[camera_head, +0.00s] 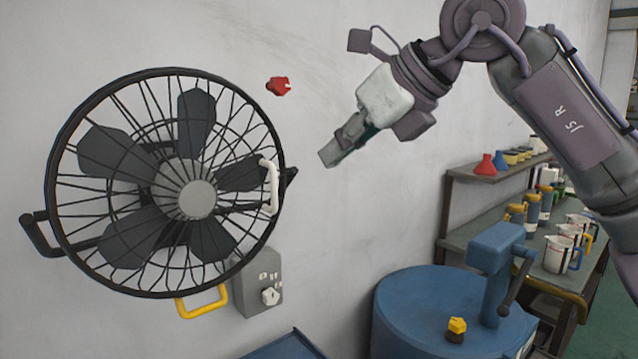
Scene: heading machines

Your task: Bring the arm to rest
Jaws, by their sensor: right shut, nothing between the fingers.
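My right arm comes in from the upper right, with "J5 R" on its grey-purple link. My right gripper (327,157) points down and to the left in front of the grey wall. Its fingers are together and hold nothing. It is apart from the caged fan (197,200), with a gap between its fingertips and the fan's right rim. A red knob (279,86) on the wall is to the upper left of the gripper. My left gripper does not show.
The fan has a white handle (271,187), and a yellow handle (202,302) is below it beside a grey switch box (257,283). A blue drum (410,318) with a lever stands lower right. Shelves (455,225) with jugs and flasks stand behind. Open space surrounds the gripper.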

